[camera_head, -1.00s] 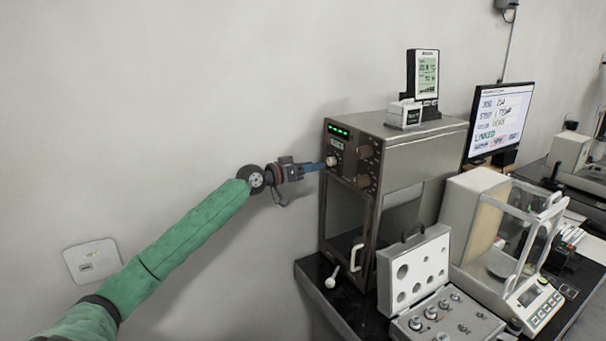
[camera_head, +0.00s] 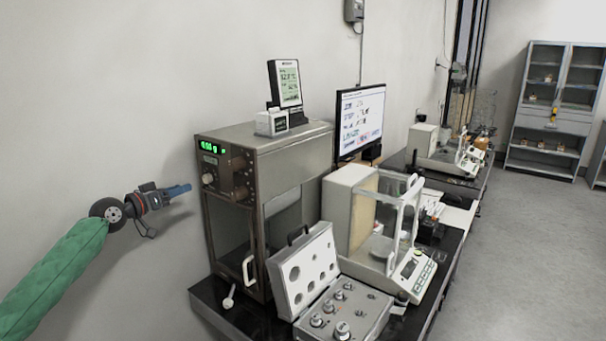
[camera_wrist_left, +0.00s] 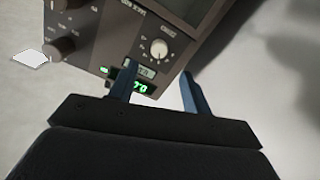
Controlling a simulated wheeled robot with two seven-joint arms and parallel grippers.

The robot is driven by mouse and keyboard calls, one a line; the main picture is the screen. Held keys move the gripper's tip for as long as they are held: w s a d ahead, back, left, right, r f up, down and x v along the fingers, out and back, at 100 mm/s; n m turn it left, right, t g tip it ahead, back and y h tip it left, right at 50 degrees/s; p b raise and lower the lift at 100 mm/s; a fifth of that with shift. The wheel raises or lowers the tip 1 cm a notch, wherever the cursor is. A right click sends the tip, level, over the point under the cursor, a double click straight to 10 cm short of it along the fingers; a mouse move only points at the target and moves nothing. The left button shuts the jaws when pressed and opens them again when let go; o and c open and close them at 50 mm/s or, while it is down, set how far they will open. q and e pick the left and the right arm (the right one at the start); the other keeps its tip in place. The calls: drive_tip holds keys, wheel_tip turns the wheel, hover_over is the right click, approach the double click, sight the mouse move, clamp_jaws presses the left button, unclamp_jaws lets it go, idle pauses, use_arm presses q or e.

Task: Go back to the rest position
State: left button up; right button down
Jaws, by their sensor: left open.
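My left gripper (camera_head: 180,190) is at the end of the green-sleeved arm, against the pale wall, to the left of the brown balance cabinet (camera_head: 228,215). A gap shows between its blue fingers and the cabinet in the head view. In the left wrist view my left gripper (camera_wrist_left: 158,88) has its two blue fingers apart with nothing held between them. Beyond them are the cabinet's knobs and its lit green display (camera_wrist_left: 128,84). My right gripper is in neither view.
The black table (camera_head: 215,300) carries the cabinet, an open weight case (camera_head: 365,312) and a white glass-sided balance (camera_head: 350,210). A monitor (camera_head: 361,120) stands behind. A grey shelf cabinet (camera_head: 550,125) is at the far right. Open floor lies right of the tables.

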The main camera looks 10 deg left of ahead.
use_arm(q)
drive_tip(key=a+f+m+g+y, duration=0.25)
drive_tip(key=f+g+y, duration=0.35)
drive_tip(key=f, duration=1.3)
drive_tip(key=s+d+f+g+y, duration=0.1)
drive_tip(key=s+d+f, duration=0.15)
drive_tip(key=f, duration=0.65)
drive_tip(key=s+d+f+g+y, duration=0.1)
drive_tip(key=s+d+f, duration=0.15)
drive_tip(key=f, duration=0.65)
drive_tip(key=s+d+f+g+y, duration=0.1)
drive_tip(key=s+d+f, duration=0.15)
drive_tip(key=f, duration=0.55)
drive_tip(key=s+d+f+g, duration=0.3)
drive_tip(key=s+d+f, duration=1.4)
drive_tip(key=f, duration=0.3)
drive_tip(key=s+d+f+g+h, duration=0.1)
drive_tip(key=s+d+f, duration=0.4)
drive_tip(key=s+d, duration=0.3)
drive_tip(key=s+d+f+n+g+h, duration=0.1)
drive_tip(key=s+d+f+g+h, duration=0.1)
drive_tip(key=s+d+f, duration=0.3)
drive_tip(key=s+d, duration=0.4)
drive_tip(key=s, duration=0.6)
drive_tip(key=shift+f, duration=0.35)
drive_tip(key=shift+d+n, duration=0.1)
drive_tip(key=shift+n, duration=0.15)
